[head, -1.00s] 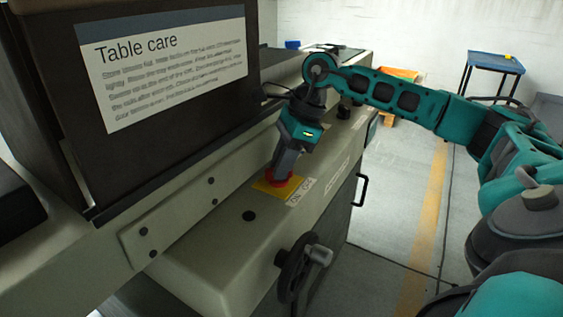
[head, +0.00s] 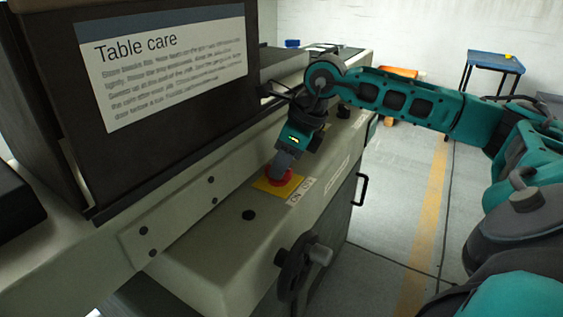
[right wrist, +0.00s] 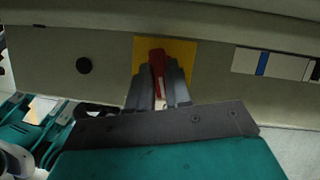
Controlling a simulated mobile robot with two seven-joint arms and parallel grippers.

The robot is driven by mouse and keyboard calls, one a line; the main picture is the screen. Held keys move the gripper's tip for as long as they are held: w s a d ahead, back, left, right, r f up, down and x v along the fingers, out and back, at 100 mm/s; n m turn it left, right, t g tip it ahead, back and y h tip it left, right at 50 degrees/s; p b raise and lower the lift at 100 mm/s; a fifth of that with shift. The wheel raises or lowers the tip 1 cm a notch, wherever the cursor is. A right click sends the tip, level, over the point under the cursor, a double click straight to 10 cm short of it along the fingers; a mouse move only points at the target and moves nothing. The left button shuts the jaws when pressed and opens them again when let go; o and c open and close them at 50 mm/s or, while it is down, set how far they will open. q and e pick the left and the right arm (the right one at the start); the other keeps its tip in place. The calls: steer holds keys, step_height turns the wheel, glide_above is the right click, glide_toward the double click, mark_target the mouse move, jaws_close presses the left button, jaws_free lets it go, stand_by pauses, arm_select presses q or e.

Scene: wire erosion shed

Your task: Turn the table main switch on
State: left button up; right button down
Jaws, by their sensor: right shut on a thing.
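The table main switch is a red rotary knob (head: 279,176) on a yellow square plate (head: 265,186), set on the machine's beige front ledge. A white ON/OFF label (head: 301,191) lies beside it. My right gripper (head: 281,168) reaches down onto the knob from above. In the right wrist view the fingers (right wrist: 159,88) are closed on both sides of the red knob (right wrist: 157,63), in front of the yellow plate (right wrist: 180,50). Part of the knob is hidden by the fingers. My left gripper is not in view.
A dark panel with a "Table care" sign (head: 170,62) stands at left behind the ledge. A black handwheel (head: 294,266) juts from the front below the switch. A door handle (head: 362,189) is to its right.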

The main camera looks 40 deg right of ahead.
steer(key=m+h, duration=0.1)
steer(key=m, duration=0.2)
steer(key=m+h, duration=0.1)
steer(key=m, duration=0.2)
steer(key=shift+a+t, duration=0.2)
steer(key=shift+t, duration=0.1)
steer(key=m+h, duration=0.2)
steer(key=m, duration=0.3)
steer(key=shift+a, duration=0.1)
steer(key=shift+m+h, duration=0.3)
steer(key=shift+m, duration=0.2)
steer(key=shift+g, duration=0.4)
steer(key=c, duration=1)
jaws_free()
steer(key=shift+c, duration=0.2)
